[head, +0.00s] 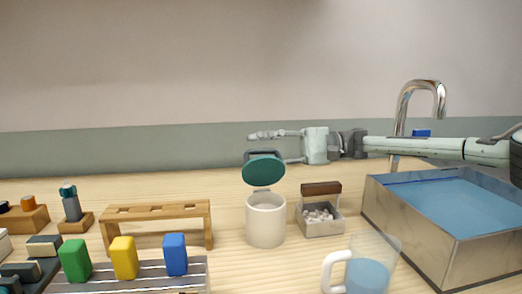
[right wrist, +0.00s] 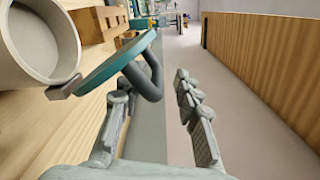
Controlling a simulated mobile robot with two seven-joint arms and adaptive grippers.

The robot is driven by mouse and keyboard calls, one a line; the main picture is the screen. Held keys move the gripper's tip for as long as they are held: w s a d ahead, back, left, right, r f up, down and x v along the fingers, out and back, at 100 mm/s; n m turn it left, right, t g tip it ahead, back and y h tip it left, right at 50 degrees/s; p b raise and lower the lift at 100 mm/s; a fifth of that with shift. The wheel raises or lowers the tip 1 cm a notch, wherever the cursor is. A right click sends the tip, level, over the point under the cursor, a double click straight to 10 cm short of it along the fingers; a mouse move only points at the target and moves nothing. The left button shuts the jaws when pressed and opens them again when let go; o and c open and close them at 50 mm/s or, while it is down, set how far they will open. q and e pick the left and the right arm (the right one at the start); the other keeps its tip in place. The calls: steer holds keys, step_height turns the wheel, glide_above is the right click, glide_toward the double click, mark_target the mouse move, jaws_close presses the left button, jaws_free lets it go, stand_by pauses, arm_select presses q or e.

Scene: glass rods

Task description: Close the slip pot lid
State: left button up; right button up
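The slip pot (head: 265,222) is a white cylinder on the wooden counter. Its teal lid (head: 263,169) stands raised above the rear rim, tilted up, so the pot is open. In the right wrist view the pot (right wrist: 40,40) is at upper left, with the lid (right wrist: 108,62) at its rim and a dark grey loop handle (right wrist: 150,80) on the lid. My right gripper (head: 268,148) is open behind the lid, its lower finger partly hidden. In the wrist view the handle reaches toward the space between the fingers; contact cannot be told. My left gripper is not in view.
A small box of pale pieces (head: 321,226) stands right of the pot. A wooden rack (head: 155,211) and coloured blocks (head: 124,258) are at left.

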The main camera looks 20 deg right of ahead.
steer(key=shift+d+f, duration=0.1)
steer(key=shift+d, duration=0.25)
steer(key=v, duration=0.6)
steer(key=shift+s+d, duration=0.15)
steer(key=shift+d, duration=0.25)
